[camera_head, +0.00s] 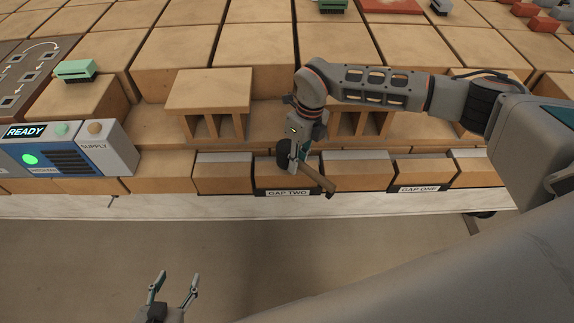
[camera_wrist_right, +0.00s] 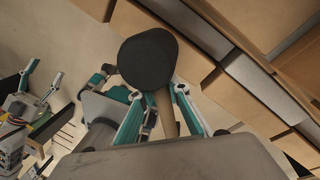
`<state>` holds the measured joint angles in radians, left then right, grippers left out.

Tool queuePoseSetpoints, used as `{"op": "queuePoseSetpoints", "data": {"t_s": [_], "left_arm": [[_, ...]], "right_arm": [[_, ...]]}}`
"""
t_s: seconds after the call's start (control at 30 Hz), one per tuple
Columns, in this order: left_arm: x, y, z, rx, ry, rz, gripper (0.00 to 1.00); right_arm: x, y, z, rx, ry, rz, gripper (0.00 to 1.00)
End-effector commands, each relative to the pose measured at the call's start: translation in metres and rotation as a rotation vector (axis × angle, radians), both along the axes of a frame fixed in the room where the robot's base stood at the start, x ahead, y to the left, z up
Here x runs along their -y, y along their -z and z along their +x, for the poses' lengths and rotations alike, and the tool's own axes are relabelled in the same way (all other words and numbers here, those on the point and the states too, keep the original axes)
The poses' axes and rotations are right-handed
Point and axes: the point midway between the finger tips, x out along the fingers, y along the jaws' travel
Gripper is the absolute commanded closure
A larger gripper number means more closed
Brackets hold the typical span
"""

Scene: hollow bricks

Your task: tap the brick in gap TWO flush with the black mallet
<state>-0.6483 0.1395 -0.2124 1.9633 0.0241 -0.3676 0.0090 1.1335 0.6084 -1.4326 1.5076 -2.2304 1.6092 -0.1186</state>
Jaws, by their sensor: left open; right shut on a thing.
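My right gripper (camera_head: 300,158) is shut on the wooden handle of the black mallet (camera_head: 284,152). The mallet is held in front of the brick row at gap TWO, its handle (camera_head: 318,178) slanting down to the right. In the right wrist view the round black mallet head (camera_wrist_right: 162,62) sits just beyond the fingers (camera_wrist_right: 160,118). The brick in gap TWO (camera_head: 270,174) is behind the mallet, above the GAP TWO label (camera_head: 288,193), and is partly hidden. I cannot tell whether the head touches it. My left gripper (camera_head: 174,278) is open and empty, low over the floor.
Neighbouring bricks (camera_head: 223,173) flank the gap, with a GAP ONE label (camera_head: 419,188) to the right. Hollow bricks (camera_head: 210,92) stand on the ledge behind. A READY box (camera_head: 45,150) and SUPPLY box (camera_head: 105,150) stand at left. The floor in front is clear.

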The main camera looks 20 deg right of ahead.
Motion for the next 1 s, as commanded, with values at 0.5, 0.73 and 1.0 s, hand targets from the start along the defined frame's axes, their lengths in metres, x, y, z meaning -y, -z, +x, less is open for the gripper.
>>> {"op": "queuePoseSetpoints", "data": {"t_s": [0.5, 0.73, 1.0], "left_arm": [[0.000, -0.001, 0.000, -0.001, 0.000, 0.000, 0.46], [0.000, -0.010, 0.001, 0.003, 0.001, 0.001, 0.46], [0.000, -0.032, 0.005, 0.013, 0.000, 0.001, 0.46]], "right_arm": [[0.000, -0.002, 0.000, 0.000, 0.000, 0.001, 1.00], [0.000, -0.015, 0.001, 0.002, 0.000, 0.001, 1.00], [0.000, -0.039, 0.000, 0.001, 0.000, 0.002, 1.00]]}}
